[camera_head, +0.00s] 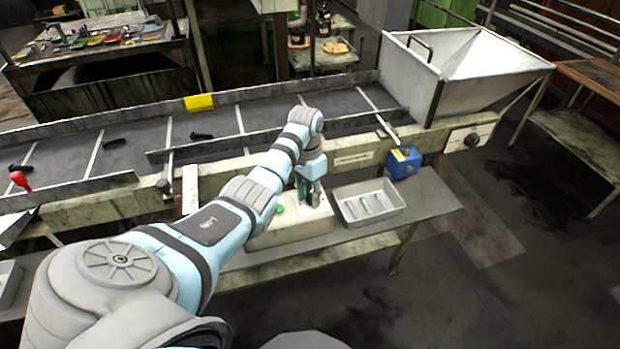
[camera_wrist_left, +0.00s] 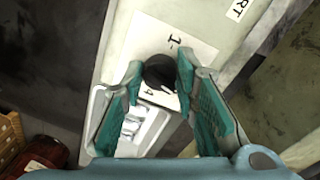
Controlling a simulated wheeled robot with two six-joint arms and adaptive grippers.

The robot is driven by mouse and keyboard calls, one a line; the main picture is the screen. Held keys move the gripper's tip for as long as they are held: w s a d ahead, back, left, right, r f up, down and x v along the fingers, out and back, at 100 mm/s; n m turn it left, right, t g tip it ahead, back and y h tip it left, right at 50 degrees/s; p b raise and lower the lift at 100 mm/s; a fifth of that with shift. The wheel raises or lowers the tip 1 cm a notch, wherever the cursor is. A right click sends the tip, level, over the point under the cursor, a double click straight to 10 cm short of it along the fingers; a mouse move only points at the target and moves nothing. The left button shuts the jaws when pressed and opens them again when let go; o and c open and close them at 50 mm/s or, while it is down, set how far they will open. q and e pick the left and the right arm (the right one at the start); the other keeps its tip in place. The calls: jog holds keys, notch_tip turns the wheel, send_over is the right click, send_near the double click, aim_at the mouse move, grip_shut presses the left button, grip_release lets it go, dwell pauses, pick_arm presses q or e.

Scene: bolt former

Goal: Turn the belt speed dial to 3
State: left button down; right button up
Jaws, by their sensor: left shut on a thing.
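The belt speed dial is a round black knob (camera_wrist_left: 160,72) on a white scale plate (camera_wrist_left: 150,38) in the left wrist view. A 1 shows above the knob and a 4 just below it; other marks are hidden, and I cannot read the pointer. My left gripper (camera_wrist_left: 158,78) has its two teal fingers on either side of the knob, closed on it. In the head view my left gripper (camera_head: 312,192) reaches down to the beige control box (camera_head: 290,232) and hides the dial there. My right gripper is out of view.
A green button (camera_head: 278,209) sits on the box, left of my gripper. A metal tray with bolts (camera_head: 345,217) and a blue box (camera_head: 404,163) stand to the right. Another black knob (camera_head: 472,139) is under the white hopper (camera_head: 470,65). The conveyor (camera_head: 225,125) runs behind.

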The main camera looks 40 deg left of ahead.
pick_arm(q)
jog(key=shift+w+r+m, duration=0.1)
jog(key=shift+w+m, duration=0.05)
jog(key=shift+m, duration=1.75)
jog(key=shift+a, duration=0.1)
jog(key=c, duration=1.3)
grip_release()
jog(key=r, duration=0.7)
jog(key=shift+w+a+r, duration=0.15)
jog(key=shift+a+r, duration=0.05)
jog(key=shift+r, duration=0.05)
